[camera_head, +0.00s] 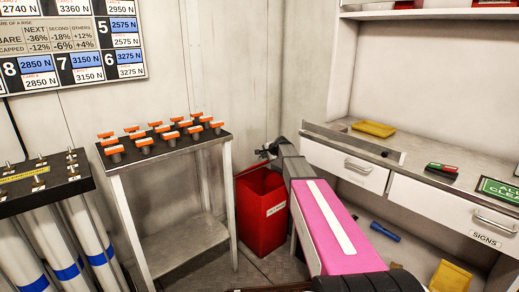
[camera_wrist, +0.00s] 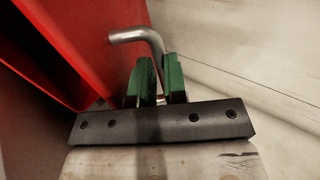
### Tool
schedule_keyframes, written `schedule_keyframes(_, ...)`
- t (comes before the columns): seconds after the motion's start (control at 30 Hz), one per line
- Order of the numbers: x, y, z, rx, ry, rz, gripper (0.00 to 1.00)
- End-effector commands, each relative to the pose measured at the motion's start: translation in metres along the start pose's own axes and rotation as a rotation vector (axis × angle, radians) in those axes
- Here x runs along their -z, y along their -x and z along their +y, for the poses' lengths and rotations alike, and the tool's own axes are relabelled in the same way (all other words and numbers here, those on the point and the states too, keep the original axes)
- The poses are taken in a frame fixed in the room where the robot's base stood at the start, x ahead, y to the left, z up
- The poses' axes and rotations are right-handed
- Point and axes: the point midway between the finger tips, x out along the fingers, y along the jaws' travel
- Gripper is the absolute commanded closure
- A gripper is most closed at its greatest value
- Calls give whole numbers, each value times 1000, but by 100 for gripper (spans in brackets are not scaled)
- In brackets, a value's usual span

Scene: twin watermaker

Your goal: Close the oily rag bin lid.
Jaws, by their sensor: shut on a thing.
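The red oily rag bin (camera_head: 262,225) stands on the floor between the workbench and the wall, with a white label on its front. Its top looks open, with a dark red inside showing. My gripper (camera_head: 267,150) is above the bin's back edge, small and partly hidden by my pink and grey arm. In the wrist view, the green fingers of my gripper (camera_wrist: 159,62) are shut on a bent metal handle (camera_wrist: 130,35). A red panel (camera_wrist: 90,35) lies left of the handle; I cannot tell how much of it is lid.
A metal stand (camera_head: 165,158) with orange-topped pieces is left of the bin. A pale wall (camera_wrist: 250,60) is close beside the gripper.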

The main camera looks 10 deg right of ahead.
Motion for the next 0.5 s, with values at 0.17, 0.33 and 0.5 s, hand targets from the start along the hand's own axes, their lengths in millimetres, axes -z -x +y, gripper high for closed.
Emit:
schedule_keyframes(0.17,-1,3,23,84,-9,-2,100)
schedule_keyframes(0.33,0,3,39,152,-10,-2,100)
schedule_keyframes(0.5,0,2,56,150,-10,-4,100)
